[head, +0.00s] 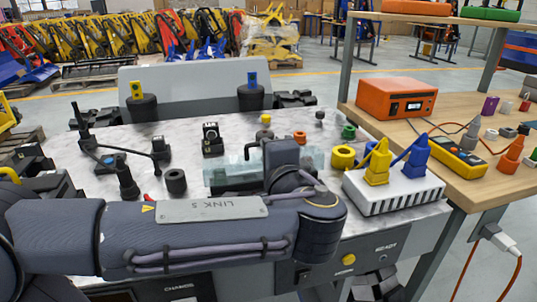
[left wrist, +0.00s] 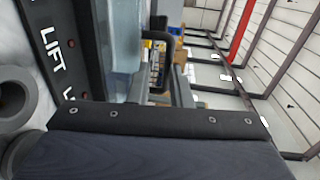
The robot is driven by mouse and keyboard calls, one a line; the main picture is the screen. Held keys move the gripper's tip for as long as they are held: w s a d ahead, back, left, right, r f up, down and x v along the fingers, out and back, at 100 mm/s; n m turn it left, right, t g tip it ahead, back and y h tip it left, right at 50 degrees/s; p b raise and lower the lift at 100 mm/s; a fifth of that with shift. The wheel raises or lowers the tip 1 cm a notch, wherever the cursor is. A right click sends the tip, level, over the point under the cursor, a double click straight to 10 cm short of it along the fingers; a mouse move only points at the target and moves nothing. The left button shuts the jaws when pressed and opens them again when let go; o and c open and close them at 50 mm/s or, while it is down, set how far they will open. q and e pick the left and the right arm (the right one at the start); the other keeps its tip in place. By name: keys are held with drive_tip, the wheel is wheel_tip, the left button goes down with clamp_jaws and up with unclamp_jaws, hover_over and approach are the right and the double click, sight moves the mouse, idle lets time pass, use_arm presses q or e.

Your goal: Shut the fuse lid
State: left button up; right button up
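The fuse lid looks like a clear, pale blue-green cover (head: 310,160) with dark parts, in the middle of the marbled worktop. In the left wrist view its clear wall (left wrist: 122,45) stands beside a black panel marked LIFT (left wrist: 60,45), with a dark bent handle (left wrist: 160,36) near it. My left arm crosses in front, and its dark end block (head: 282,155) hides part of the cover. A dark padded bar with screws fills the bottom of the wrist view. The left fingertips cannot be made out, nor whether they touch the lid. I cannot tell how far the lid is open. My right gripper is not in view.
A white slotted block (head: 395,195) with yellow and blue plugs stands to the right. Black sockets (head: 212,140), a dark ring (head: 175,181) and a jointed black rod (head: 125,155) are to the left and behind. A wooden bench with an orange instrument (head: 397,98) borders the right.

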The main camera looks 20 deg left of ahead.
use_arm(q)
drive_tip(key=p+v, duration=0.1)
drive_tip(key=v, duration=0.6)
drive_tip(key=shift+s+d+p, duration=0.25)
drive_tip(key=shift+s+p, duration=0.05)
drive_tip(key=shift+p, duration=0.05)
drive_tip(key=shift+s, duration=0.1)
